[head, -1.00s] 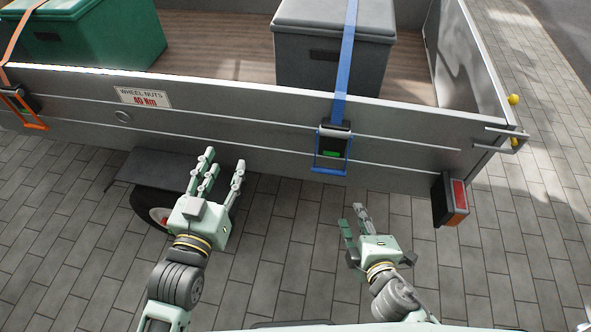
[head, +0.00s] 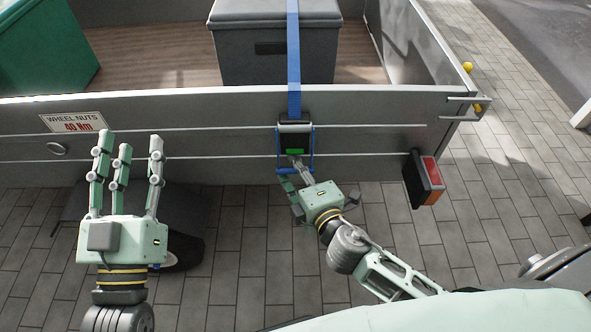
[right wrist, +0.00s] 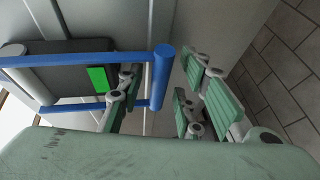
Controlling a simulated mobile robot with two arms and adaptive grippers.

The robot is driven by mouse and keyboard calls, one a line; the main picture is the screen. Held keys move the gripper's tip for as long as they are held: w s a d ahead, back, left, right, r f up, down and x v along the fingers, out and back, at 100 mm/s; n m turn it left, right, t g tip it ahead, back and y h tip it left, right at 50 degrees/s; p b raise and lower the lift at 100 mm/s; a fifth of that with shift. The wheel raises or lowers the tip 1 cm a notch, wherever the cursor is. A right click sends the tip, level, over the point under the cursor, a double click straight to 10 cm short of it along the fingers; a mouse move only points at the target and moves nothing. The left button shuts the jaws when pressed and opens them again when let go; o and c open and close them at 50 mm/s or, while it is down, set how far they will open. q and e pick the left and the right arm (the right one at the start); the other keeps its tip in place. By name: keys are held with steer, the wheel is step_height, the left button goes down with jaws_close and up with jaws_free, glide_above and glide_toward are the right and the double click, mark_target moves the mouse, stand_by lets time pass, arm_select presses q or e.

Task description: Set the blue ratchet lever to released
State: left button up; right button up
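The blue ratchet lever (head: 312,148) is a U-shaped frame on the dark ratchet body (head: 295,133), on the trailer's side wall. Its lower crossbar (right wrist: 162,75) shows large in the right wrist view. A green patch (right wrist: 97,79) shows on the ratchet body. My right gripper (head: 294,172) is at the crossbar. In the right wrist view its fingers are spread, one on the inner side of the bar and two on the outer side with a gap; contact is unclear. My left gripper (head: 125,165) is open and empty, left of the ratchet.
A blue strap (head: 294,60) runs up from the ratchet over a grey box (head: 240,60) in the trailer. A green box (head: 45,45) stands at the left. The tail lamp (head: 424,178) juts out right of the ratchet.

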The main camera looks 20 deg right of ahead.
steer(key=shift+c, duration=0.2)
jaws_close()
stand_by(0.5)
